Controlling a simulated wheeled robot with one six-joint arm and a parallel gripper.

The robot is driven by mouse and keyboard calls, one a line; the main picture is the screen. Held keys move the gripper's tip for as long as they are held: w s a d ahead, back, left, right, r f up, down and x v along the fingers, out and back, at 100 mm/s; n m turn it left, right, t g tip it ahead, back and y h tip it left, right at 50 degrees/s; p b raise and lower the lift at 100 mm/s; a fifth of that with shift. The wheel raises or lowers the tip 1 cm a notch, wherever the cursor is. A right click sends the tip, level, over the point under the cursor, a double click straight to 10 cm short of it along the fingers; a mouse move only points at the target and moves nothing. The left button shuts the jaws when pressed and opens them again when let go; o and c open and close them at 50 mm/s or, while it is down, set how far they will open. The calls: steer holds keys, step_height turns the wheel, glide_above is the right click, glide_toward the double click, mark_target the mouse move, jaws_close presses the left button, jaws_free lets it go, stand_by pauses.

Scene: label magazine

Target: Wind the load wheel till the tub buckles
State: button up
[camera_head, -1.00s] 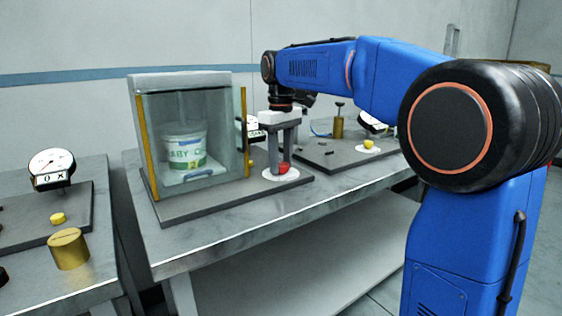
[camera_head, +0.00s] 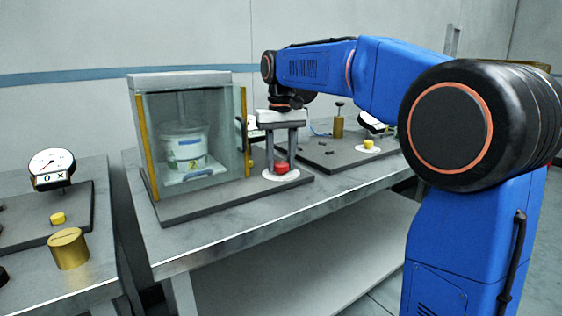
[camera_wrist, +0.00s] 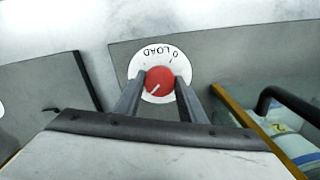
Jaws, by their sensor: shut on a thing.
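The load wheel is a red knob (camera_head: 282,168) on a white disc in front of the glass cabinet. My gripper (camera_head: 283,162) reaches straight down and is shut on the red knob. In the wrist view, a finger lies on each side of the knob (camera_wrist: 159,80). Its white mark points down and left, and the disc reads "0 LOAD" above it. The white tub (camera_head: 183,148) stands upright inside the cabinet, under a press rod. A dark line crosses its wall between blue and green print. I cannot tell whether this is a fold.
The glass cabinet (camera_head: 188,79) stands left of my gripper, its handle close by. A dial gauge (camera_head: 52,163), a yellow button (camera_head: 58,218) and a brass cylinder (camera_head: 69,249) are on the left bench. More fittings, including another yellow button (camera_head: 369,145), stand at right.

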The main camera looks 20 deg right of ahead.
mark_target(281, 164)
steer(key=shift+m, duration=0.6)
steer(key=o, duration=1)
steer(key=shift+o, duration=0.2)
step_height(281, 164, up, 18)
steer(key=shift+f, duration=0.25)
